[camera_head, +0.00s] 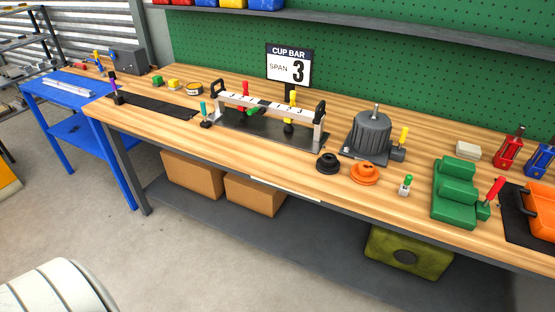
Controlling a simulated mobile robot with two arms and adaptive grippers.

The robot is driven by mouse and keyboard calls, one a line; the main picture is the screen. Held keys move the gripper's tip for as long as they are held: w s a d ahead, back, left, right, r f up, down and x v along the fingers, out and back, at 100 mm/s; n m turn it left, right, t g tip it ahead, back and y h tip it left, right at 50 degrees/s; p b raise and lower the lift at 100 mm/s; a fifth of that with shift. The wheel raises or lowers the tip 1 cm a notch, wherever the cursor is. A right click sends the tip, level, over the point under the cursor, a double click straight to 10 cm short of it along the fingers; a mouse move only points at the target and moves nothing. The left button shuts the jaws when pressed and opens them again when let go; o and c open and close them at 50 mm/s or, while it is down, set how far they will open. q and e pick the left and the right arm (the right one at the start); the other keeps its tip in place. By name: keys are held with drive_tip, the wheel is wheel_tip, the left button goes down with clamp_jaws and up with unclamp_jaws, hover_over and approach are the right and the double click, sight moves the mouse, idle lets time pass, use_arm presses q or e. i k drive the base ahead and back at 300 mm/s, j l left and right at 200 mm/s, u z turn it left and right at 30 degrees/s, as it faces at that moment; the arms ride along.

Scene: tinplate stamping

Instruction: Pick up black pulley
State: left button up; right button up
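The black pulley (328,163) is a small dark stepped disc. It lies on the wooden workbench (255,165) near the front edge, right of the middle of the head view. An orange pulley (364,173) of similar shape lies just to its right, with a narrow gap between them. Neither of my grippers shows in the head view. Nothing covers the black pulley.
A grey motor (371,137) stands behind the pulleys. A cup bar fixture (268,122) stands behind and left. A small green-topped piece (405,186) and a green stepped block (456,194) are to the right. The bench front left of the pulley is clear.

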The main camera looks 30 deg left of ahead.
sight(328, 164)
drive_tip(key=i+l+u, duration=0.1)
drive_tip(key=i+u, duration=0.15)
drive_tip(key=u, duration=0.15)
drive_tip(key=i+l+u, duration=0.2)
drive_tip(key=u, duration=0.2)
drive_tip(key=i+l+u, duration=0.2)
drive_tip(key=u, duration=0.2)
drive_tip(key=i+l+u, duration=0.15)
drive_tip(key=l+u, duration=0.25)
drive_tip(key=i+l, duration=0.15)
drive_tip(key=l, duration=0.25)
drive_tip(key=i+l+u, duration=0.1)
drive_tip(key=l, duration=0.3)
drive_tip(key=z, duration=0.2)
drive_tip(key=i, duration=0.05)
